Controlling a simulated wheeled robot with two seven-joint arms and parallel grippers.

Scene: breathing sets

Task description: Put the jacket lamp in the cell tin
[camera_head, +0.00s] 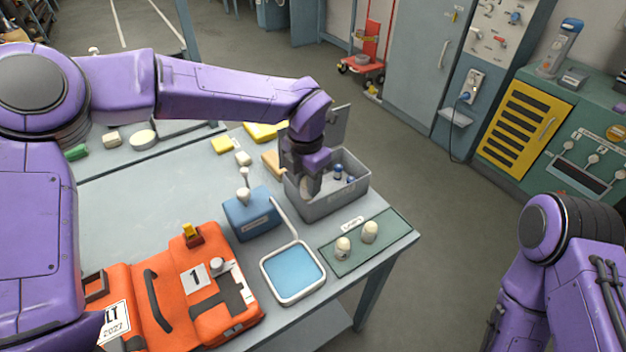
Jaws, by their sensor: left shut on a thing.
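The cell tin (335,204) is an open grey box at the far right part of the table, with its lid raised at the back. A few small blue-topped cells (338,172) show inside it. My left gripper (308,190) points down into the tin's left part. It is shut on a small pale thing (305,184), which looks like the jacket lamp; the fingers and arm hide most of it. I cannot tell whether it touches the tin's floor. My right arm is at the lower right, off the table, and its gripper is not in view.
An orange jacket (150,300) lies at the table's front left. A blue box (250,217) and a blue-lined tray (293,272) stand in front of the tin. Two pale domed pieces (343,248) sit on a green mat (385,246). Yellow blocks lie behind.

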